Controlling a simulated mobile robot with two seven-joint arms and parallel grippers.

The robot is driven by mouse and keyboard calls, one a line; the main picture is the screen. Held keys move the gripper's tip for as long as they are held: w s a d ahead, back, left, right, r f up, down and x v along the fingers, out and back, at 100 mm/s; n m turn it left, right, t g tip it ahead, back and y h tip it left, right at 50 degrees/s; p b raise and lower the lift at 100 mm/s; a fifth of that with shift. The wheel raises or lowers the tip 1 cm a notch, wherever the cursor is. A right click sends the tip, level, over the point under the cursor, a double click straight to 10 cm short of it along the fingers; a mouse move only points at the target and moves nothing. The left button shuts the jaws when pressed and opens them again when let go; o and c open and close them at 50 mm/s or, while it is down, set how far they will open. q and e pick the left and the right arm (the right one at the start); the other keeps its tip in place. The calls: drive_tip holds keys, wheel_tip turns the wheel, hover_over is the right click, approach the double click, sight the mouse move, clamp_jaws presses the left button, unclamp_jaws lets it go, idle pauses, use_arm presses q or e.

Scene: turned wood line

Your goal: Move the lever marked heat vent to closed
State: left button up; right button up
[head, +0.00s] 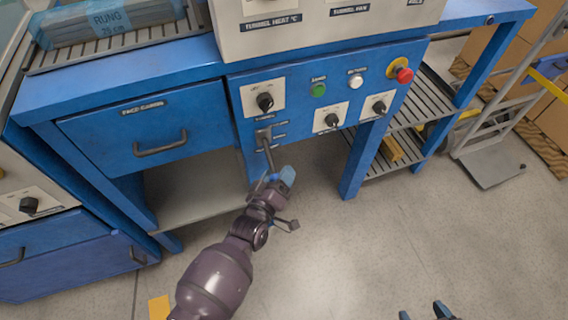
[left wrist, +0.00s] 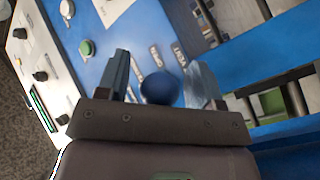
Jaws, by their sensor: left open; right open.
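The lever (head: 268,152) is a dark metal arm on a small plate low on the blue front panel. It hangs down and outward toward my left gripper (head: 279,178). I cannot tell whether either finger touches the knob. The small labels beside the lever are unreadable in the head view. My right gripper (head: 426,313) is open and empty at the bottom edge.
Above the lever are a black rotary knob (head: 265,102), a green button (head: 318,89), a white button (head: 355,81) and a red stop button (head: 404,75). A drawer (head: 150,130) is left of the lever. A table leg (head: 361,160) stands right.

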use_arm(q)
drive_tip(key=shift+w+d, duration=0.15)
drive_tip(key=shift+w, duration=0.25)
use_arm(e)
drive_tip(key=shift+w+d, duration=0.1)
drive_tip(key=shift+w, duration=0.25)
use_arm(q)
drive_tip(key=shift+c, duration=0.2)
